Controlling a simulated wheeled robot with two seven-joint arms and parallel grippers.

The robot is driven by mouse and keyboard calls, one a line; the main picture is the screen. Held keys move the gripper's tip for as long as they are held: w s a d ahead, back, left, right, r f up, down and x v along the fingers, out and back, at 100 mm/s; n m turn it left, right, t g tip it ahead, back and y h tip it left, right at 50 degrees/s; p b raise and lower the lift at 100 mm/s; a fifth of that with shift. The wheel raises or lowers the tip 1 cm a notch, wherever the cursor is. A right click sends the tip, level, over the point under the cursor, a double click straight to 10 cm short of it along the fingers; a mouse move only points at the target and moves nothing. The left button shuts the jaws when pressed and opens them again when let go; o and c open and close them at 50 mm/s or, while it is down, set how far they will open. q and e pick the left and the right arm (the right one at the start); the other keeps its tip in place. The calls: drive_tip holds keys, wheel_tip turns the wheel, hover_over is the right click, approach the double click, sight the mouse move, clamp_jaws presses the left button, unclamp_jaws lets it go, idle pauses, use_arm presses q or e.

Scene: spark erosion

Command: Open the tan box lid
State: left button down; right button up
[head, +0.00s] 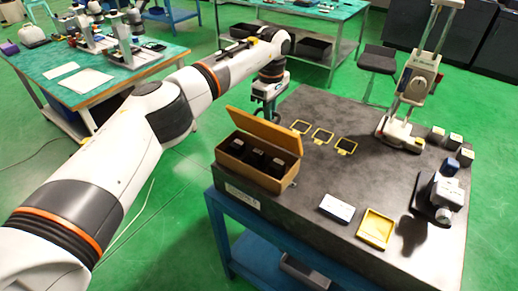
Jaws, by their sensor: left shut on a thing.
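The tan box (250,178) sits at the left corner of the dark table, with several black blocks inside. Its tan lid (262,130) is raised and tilted up along the back edge, so the inside shows. My left gripper (268,112) comes down from above at the lid's upper edge and is shut on the lid. The fingertips are partly hidden behind the lid. My right gripper is not in view.
The dark table (310,195) also bears several yellow frames (322,135), a white box (337,208), a yellow tray (375,228), a grey device (440,197), a tall white stand (405,130) and small blocks (455,142). The table's middle is clear.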

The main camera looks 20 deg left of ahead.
use_arm(q)
drive_tip(key=shift+w, duration=0.1)
drive_tip(key=shift+w+d+f+b, duration=0.35)
drive_tip(key=shift+w+f+b, duration=0.1)
drive_tip(key=shift+w+f, duration=0.2)
drive_tip(key=c, duration=1.6)
unclamp_jaws()
drive_tip(key=shift+w+a, duration=0.1)
drive_tip(key=shift+o, duration=0.2)
drive_tip(key=shift+r, duration=0.1)
wheel_tip(320, 180, up, 7)
drive_tip(key=p, duration=0.6)
